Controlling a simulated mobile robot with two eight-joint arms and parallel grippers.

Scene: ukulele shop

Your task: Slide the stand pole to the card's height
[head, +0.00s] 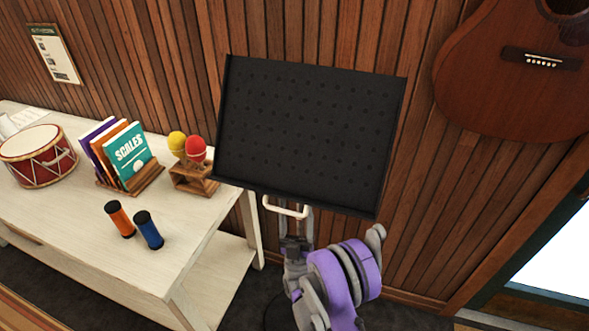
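The music stand's black perforated desk (310,130) stands tilted in the middle of the head view. A pale handle (285,208) shows under its lower edge. A short upper piece of the stand pole (308,225) shows below the desk; the rest is mostly hidden behind my arm. The card (54,53), white in a thin frame, hangs on the wall at the upper left. My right gripper (294,243) is at the pole just below the handle. Its fingers are small and dark there, and I cannot tell whether they are closed around the pole. My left gripper is out of view.
A pale table (150,265) at the left holds a drum (38,155), books in a wooden rack (132,183), maracas in a holder (193,180) and orange (119,220) and blue (148,230) shakers. A ukulele (500,85) hangs at the upper right. A slatted wall is behind.

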